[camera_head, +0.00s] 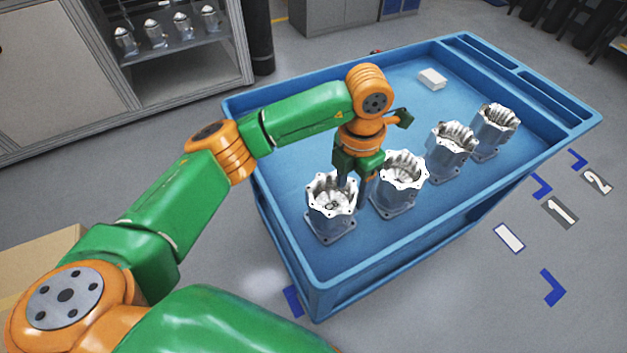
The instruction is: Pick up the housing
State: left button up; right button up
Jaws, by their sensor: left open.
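Several silver machined housings stand upright in a row on a blue cart. The nearest housing (331,208) is at the left end of the row, and a second housing (400,185) stands just right of it. A third housing (450,150) and a fourth housing (494,131) stand farther back to the right. My left gripper (355,183) points down, open, over the right rim of the nearest housing, between it and the second one. Its fingertips are small and partly hidden, so I cannot tell whether they touch the rim. My right gripper is not in view.
The blue cart (285,245) has a raised rim around its top. A white box (432,79) lies at its back. The cart's front left surface is clear.

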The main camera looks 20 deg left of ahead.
aim_at(350, 207)
pick_arm(q)
jog(key=f+p, duration=0.2)
jog(key=s+d+f+p, duration=0.1)
jog(key=shift+f+y, duration=0.1)
jog(key=shift+y, duration=0.2)
notch_tip(350, 207, down, 3)
jog(key=shift+a, duration=0.1)
jog(key=shift+a+f, duration=0.15)
jog(key=shift+f, duration=0.05)
grip_shut()
jog(key=shift+w+r, duration=0.1)
dwell(0.8)
